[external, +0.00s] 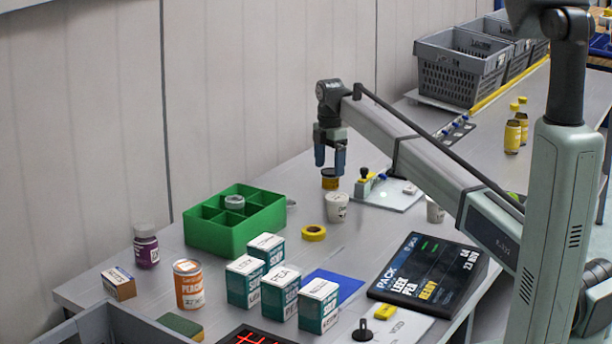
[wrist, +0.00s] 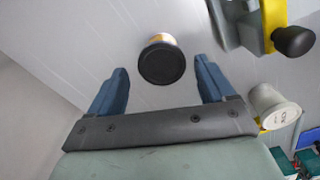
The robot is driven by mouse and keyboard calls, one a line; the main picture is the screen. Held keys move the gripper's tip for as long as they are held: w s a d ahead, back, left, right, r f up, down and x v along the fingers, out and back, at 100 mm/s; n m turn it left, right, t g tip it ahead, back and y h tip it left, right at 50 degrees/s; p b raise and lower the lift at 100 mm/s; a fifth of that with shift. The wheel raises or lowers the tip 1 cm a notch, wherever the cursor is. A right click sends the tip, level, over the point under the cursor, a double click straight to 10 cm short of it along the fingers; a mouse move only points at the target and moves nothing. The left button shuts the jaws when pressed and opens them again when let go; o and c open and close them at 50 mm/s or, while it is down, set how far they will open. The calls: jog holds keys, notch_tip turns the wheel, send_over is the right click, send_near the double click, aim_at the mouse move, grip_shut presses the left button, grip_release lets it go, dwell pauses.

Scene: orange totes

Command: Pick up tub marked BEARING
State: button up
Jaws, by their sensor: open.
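A small yellow tub with a dark lid (external: 330,183) stands upright on the grey table. It also shows in the wrist view (wrist: 161,62), with the black lid facing the camera; its marking cannot be read. My gripper (external: 330,168) points down just above and around this tub. In the wrist view my gripper (wrist: 160,72) has its two blue fingers wide apart, with the tub in line with the gap and no visible contact. A white tub with dark print (external: 337,208) stands nearby and shows at right in the wrist view (wrist: 272,107); I cannot make out its word.
A clear plate with a clamp-like fixture (external: 388,193) lies close to the right. A yellow tape roll (external: 313,233) and a green divided tray (external: 226,234) are nearer the front left. Several teal boxes (external: 282,293) and a dark display panel (external: 424,272) stand in front.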

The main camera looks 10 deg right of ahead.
aim_at(330, 171)
notch_tip(330, 171, down, 3)
jog(key=shift+s+f, duration=0.1)
jog(key=shift+c, duration=0.2)
jog(key=c, duration=1)
jog(key=shift+o, duration=0.2)
